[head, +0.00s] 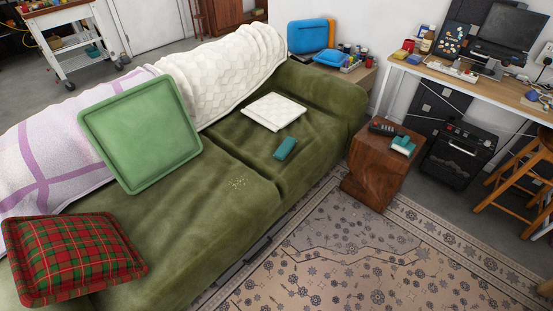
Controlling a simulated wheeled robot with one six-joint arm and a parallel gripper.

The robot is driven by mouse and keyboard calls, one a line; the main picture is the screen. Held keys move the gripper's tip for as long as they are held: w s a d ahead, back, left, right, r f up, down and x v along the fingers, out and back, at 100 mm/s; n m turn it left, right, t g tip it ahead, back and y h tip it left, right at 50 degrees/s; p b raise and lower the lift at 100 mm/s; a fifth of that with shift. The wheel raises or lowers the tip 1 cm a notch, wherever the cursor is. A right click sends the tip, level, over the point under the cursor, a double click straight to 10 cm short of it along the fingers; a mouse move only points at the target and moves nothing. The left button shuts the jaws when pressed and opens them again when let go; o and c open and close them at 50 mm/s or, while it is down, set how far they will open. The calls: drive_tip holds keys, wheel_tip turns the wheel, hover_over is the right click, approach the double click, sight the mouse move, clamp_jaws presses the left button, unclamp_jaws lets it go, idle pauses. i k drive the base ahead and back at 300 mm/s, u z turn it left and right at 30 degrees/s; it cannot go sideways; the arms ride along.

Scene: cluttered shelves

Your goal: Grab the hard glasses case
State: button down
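A small teal oblong box (286,148) lies on the right seat of the green sofa (215,205); its shape fits a hard glasses case. It lies just in front of a folded white cloth (273,111), with a small gap between them. A teal and white item (403,145) sits on the wooden side table (373,180); it is too small to tell what it is. My gripper is not in view.
A dark remote-like object (382,129) is also on the side table. A green cushion (140,132) and a red tartan cushion (72,258) rest on the sofa. A patterned rug (350,250) covers open floor in front. A desk (470,83) stands at right.

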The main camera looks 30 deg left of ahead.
sight(286, 146)
drive_tip(key=u, duration=1)
drive_tip(key=k, duration=0.7)
drive_tip(key=z, duration=0.4)
drive_tip(key=i, duration=0.7)
drive_tip(key=z, duration=0.45)
drive_tip(key=i, duration=1.85)
drive_tip(key=u, duration=1.45)
drive_tip(key=i, duration=0.55)
drive_tip(key=u, duration=0.5)
